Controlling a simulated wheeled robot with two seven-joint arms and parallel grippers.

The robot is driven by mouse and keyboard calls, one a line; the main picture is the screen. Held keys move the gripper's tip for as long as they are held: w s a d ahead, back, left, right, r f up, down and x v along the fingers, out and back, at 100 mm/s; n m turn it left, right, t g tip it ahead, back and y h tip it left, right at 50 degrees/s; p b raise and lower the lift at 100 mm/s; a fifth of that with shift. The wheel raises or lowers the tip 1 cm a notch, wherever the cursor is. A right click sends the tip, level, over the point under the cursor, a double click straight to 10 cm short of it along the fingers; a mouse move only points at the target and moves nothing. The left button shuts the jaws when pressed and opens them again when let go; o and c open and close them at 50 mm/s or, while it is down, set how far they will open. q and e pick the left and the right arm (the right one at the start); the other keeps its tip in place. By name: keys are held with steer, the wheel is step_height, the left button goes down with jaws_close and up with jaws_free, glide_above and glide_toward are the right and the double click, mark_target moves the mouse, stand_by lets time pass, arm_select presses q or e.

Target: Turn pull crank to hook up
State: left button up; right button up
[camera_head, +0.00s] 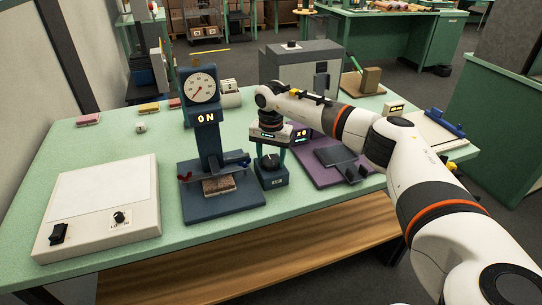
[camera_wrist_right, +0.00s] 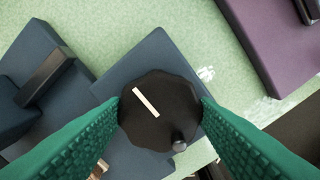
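The pull crank is a dark, many-sided knob with a white mark and a small peg; it shows in the right wrist view (camera_wrist_right: 160,112). In the head view it sits on a small dark blue box (camera_head: 272,180), and the crank (camera_head: 270,161) is partly under my right gripper (camera_head: 271,157). The gripper points down, with green fingers on opposite sides of the knob that seem to touch its rim. The white mark slants from upper left to lower right in the wrist view; the peg is at lower right. I cannot make out a hook. My left gripper is out of view.
A dark blue stand with a dial gauge (camera_head: 202,88) and an "ON" display stands just left of the crank. A purple base (camera_head: 325,172) lies to the right. A white panel box (camera_head: 100,205) is at the left. A grey box (camera_head: 300,65) stands behind.

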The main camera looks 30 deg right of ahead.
steer(key=c, duration=0.3)
steer(key=shift+m, duration=0.3)
